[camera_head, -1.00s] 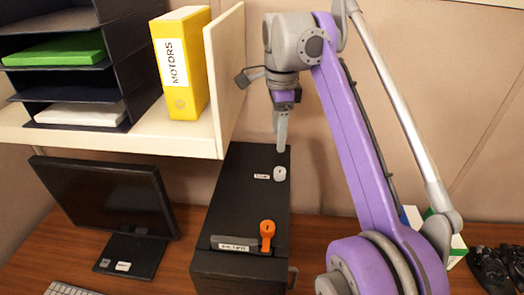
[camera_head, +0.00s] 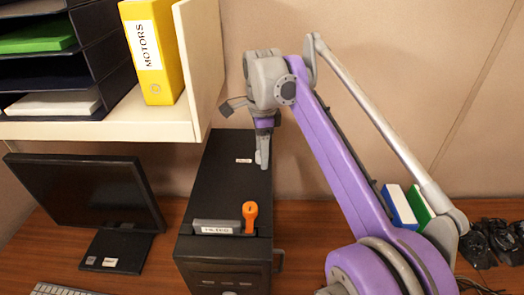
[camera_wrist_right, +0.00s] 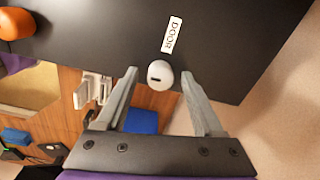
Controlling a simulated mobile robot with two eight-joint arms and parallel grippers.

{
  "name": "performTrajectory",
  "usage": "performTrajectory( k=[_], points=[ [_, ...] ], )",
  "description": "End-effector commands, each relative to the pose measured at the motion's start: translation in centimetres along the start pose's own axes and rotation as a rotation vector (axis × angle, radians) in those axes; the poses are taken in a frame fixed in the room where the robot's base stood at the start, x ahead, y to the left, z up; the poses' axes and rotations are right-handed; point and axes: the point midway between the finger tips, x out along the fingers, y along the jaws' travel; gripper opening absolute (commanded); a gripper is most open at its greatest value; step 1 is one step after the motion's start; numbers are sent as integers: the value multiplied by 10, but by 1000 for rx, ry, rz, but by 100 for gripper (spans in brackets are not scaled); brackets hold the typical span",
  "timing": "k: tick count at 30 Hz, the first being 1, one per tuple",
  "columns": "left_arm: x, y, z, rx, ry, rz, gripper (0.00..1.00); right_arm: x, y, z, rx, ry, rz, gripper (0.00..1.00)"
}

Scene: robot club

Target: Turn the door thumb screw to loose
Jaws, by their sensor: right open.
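The door thumb screw (camera_wrist_right: 159,76) is a small round whitish knob with a short dark slot, on top of a black box (camera_head: 224,186). A white label reading DOOR (camera_wrist_right: 172,35) sits beside it; the label also shows small in the head view (camera_head: 243,161). My right gripper (camera_wrist_right: 159,73) is open, with one fingertip on each side of the knob. I cannot tell whether either finger touches it. In the head view my right gripper (camera_head: 263,162) points down at the box top and mostly hides the knob. My left gripper is not in view.
A shelf panel (camera_head: 201,65) with a yellow MOTORS binder (camera_head: 153,55) stands to the upper left. A monitor (camera_head: 85,199) is left; blue and green boxes (camera_head: 400,206) are right.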

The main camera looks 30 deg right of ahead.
Motion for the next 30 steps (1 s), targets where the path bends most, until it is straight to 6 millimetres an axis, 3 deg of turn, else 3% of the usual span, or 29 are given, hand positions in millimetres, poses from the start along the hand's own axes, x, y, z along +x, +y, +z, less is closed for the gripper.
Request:
performTrajectory(
  k=[4, 15, 30],
  points=[
    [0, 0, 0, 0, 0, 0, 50, 0, 0, 0, 0, 0, 0, 67],
    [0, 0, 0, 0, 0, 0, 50, -1, 0, 0, 0, 0, 0, 1],
    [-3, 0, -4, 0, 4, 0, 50, -1, 0, 0, -83, -3, 0, 0]
  ],
)
